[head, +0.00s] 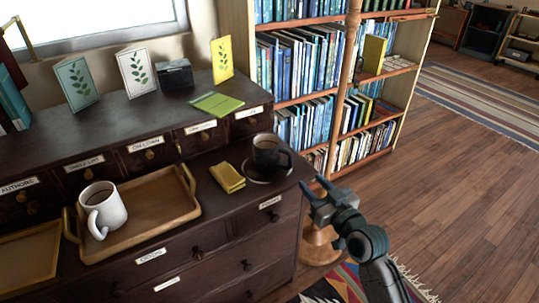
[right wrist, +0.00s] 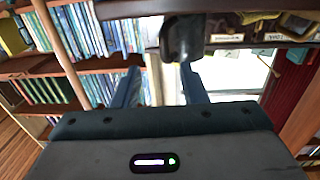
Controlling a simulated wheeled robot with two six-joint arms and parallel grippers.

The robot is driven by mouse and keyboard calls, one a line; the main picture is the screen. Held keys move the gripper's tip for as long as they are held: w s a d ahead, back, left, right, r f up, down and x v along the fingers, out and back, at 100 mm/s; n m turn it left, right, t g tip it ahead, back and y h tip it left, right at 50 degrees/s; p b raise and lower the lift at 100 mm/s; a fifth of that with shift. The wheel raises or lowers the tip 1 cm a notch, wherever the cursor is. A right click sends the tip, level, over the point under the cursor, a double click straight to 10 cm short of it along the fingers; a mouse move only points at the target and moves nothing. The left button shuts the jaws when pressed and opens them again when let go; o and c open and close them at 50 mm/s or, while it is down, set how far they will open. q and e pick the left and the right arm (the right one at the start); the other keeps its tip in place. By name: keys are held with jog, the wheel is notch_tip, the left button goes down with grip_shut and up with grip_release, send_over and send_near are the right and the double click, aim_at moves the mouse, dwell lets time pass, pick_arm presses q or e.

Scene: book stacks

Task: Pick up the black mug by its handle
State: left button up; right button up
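The black mug (head: 266,150) stands upright on a dark saucer (head: 254,176) near the right end of the dark dresser top. Its handle (head: 287,159) points right, toward my right gripper. My right gripper (head: 315,190) is open and empty, right of the mug and just off the dresser's edge, apart from the handle. In the right wrist view, which looks upside down, the dark mug (right wrist: 181,38) shows beyond and between the open fingers (right wrist: 158,86), closer to the right one. My left gripper is not in view.
A white mug (head: 104,212) stands on a wooden tray (head: 165,211) at left. A yellow cloth-like item (head: 228,177) lies just left of the saucer. Cards and a small dark box (head: 175,73) stand behind. A bookcase (head: 300,98) rises behind the dresser; open floor lies right.

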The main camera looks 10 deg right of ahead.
aim_at(292, 161)
jog(key=x, duration=0.8)
jog(key=shift+w+a+r, duration=0.2)
jog(key=shift+a+r, duration=0.15)
jog(key=shift+r, duration=0.1)
grip_shut()
